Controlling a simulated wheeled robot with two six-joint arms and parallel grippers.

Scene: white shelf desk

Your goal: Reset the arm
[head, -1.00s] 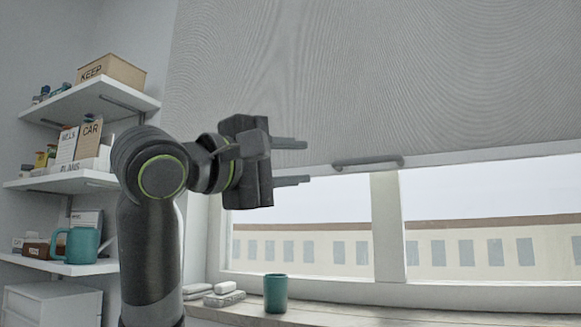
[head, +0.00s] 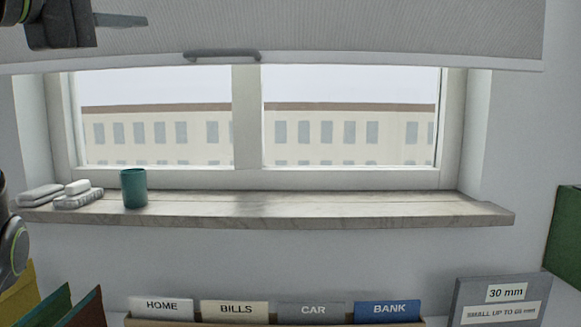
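My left gripper (head: 122,20) is cut off by the top left corner of the head view, in front of the grey blind (head: 330,30). One finger shows, pointing right, with nothing against it. The other finger is outside the frame; a second ago both showed spread apart and empty. A dark joint of my arm with a green ring shows at the left edge. My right gripper is not in view.
The blind's handle (head: 222,56) hangs above the window. The sill (head: 330,207) bears a teal cup (head: 134,188) and pale stones (head: 75,194) at its left; its right is bare. Below stand labelled dividers (head: 312,312), a grey "30 mm" sign (head: 500,300) and coloured folders (head: 52,308).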

